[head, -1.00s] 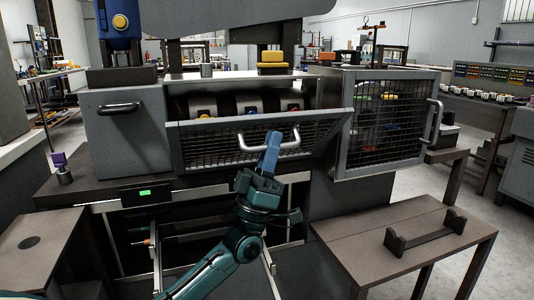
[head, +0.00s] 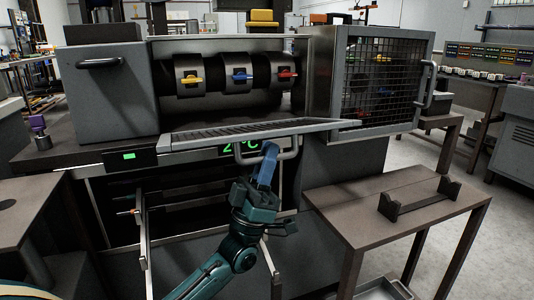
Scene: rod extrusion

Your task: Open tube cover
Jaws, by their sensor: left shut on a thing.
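The tube cover (head: 245,130) is a grey framed mesh panel hinged along its lower edge. It is swung down to about level, tipped outward from the machine. Its handle (head: 290,151) hangs below the front edge. Behind the cover the tube bay is open to view, with dark barrel sections carrying a yellow clip (head: 191,81), a blue clip (head: 240,76) and a red clip (head: 287,74). My right gripper is not in view.
A mesh door (head: 375,78) with its own handle stands open at the right of the bay. A brown table (head: 370,210) with a dark cradle (head: 418,200) is at front right. A green display (head: 130,155) sits at left, and metal rails (head: 145,250) run below.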

